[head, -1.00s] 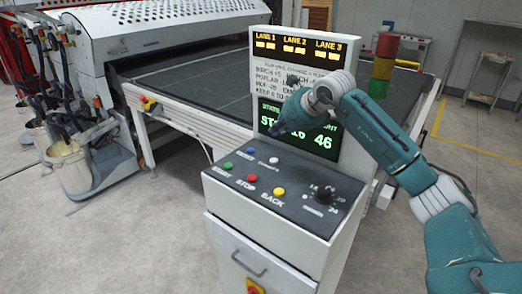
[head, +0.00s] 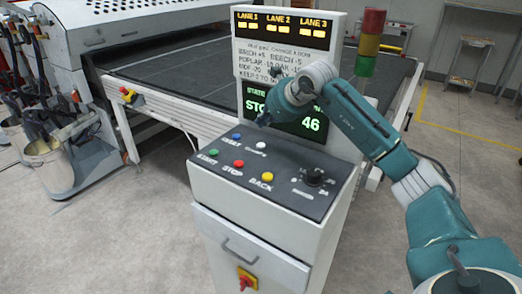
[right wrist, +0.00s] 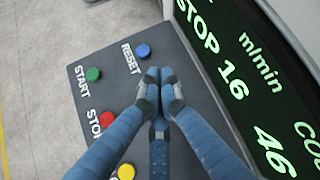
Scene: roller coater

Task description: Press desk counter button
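The control desk (head: 300,196) has a dark sloped panel. A white button (head: 262,146), with a blurred label that seems to read counter, sits right of the blue RESET button (head: 237,136). My right gripper (head: 264,122) is just above the white button in the head view, fingertips pointing down; contact cannot be told. In the right wrist view, my right gripper's (right wrist: 161,84) fingertips are together with nothing between them. They hide the panel right of the blue RESET button (right wrist: 143,50), and the white button does not show there. My left gripper is not in view.
Green START (head: 213,154), red STOP (head: 239,163) and yellow BACK (head: 266,177) buttons and a black knob (head: 314,176) share the panel. An upright display (head: 287,60) stands close behind. A roller coater (head: 150,30) is behind at left.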

